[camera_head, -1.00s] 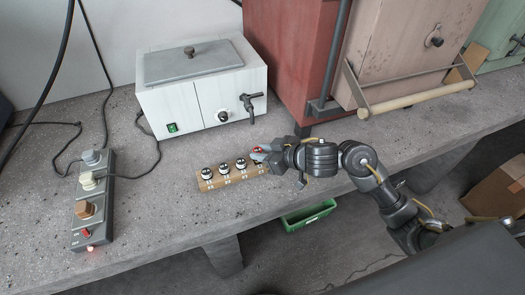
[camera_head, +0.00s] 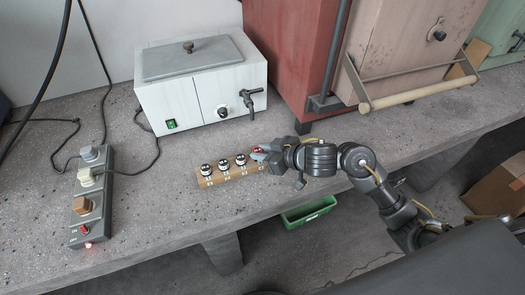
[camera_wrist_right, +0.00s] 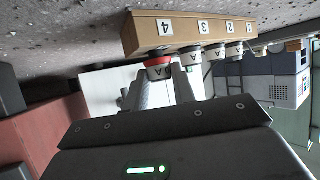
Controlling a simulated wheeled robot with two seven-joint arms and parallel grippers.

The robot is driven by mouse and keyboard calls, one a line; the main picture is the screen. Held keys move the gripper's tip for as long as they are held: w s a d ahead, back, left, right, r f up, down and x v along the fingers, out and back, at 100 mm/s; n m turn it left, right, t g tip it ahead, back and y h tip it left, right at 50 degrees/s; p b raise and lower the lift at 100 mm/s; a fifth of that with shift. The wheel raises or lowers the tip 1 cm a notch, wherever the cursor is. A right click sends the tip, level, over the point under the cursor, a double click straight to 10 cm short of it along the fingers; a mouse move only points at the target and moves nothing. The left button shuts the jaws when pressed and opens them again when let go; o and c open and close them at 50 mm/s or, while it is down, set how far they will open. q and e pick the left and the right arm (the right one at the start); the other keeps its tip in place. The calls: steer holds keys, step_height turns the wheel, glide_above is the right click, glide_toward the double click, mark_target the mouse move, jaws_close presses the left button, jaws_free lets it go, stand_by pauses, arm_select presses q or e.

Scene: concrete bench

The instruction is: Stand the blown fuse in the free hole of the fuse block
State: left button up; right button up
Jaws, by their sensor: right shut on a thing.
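The fuse block (camera_head: 230,176) is a light wooden bar lying on the bench, with numbered places along its side. White fuses with dark tops stand in its places 1, 2 and 3. My right gripper (camera_head: 262,155) is shut on the blown fuse (camera_wrist_right: 159,71), which has a red mark and a white band, at the block's right end. In the right wrist view, the block (camera_wrist_right: 180,29) appears upside down, and this fuse is lined up with place 4, close against the block. I cannot tell how deep it sits. My left gripper is not in view.
A white bath (camera_head: 202,88) with a tap stands behind the block, beside a red cabinet (camera_head: 292,55). A grey switch strip (camera_head: 92,205) with cables lies at left. A green bin (camera_head: 309,212) is below the bench edge.

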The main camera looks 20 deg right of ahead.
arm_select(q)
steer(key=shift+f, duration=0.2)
arm_select(e)
steer(key=shift+f, duration=0.35)
steer(key=o, duration=1)
steer(key=shift+s+d+r, duration=0.1)
steer(key=shift+s+r, duration=0.05)
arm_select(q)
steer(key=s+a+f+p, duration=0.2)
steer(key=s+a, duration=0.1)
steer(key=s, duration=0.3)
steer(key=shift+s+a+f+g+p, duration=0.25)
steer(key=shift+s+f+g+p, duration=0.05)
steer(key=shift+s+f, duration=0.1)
arm_select(e)
steer(key=v, duration=1)
steer(key=shift+s+d, duration=0.1)
steer(key=shift+s, duration=0.05)
